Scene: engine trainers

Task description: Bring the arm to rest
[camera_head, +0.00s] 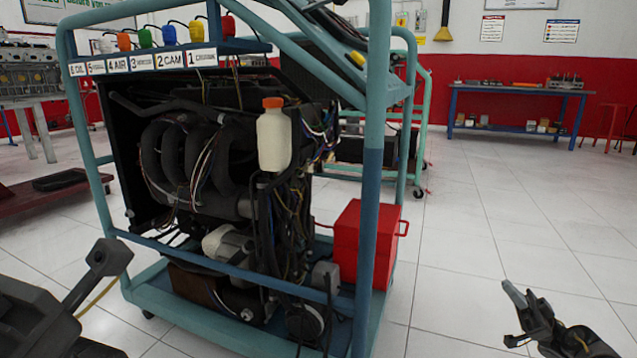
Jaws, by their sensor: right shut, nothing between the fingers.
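My right gripper (522,303) is at the lower right, over the pale tiled floor. Its fingers are shut and hold nothing. It is apart from the engine trainer (372,200). Dark grey parts of my left arm (35,318) come in at the lower left, in front of the trainer's left side. The state of my left gripper's fingers cannot be made out there.
The teal-framed engine trainer fills the centre, with a white bottle (273,138) and a red box (362,243) on it. A blue table (520,88) stands at the back right. The floor between them is clear. A dark red platform (40,205) is at the left.

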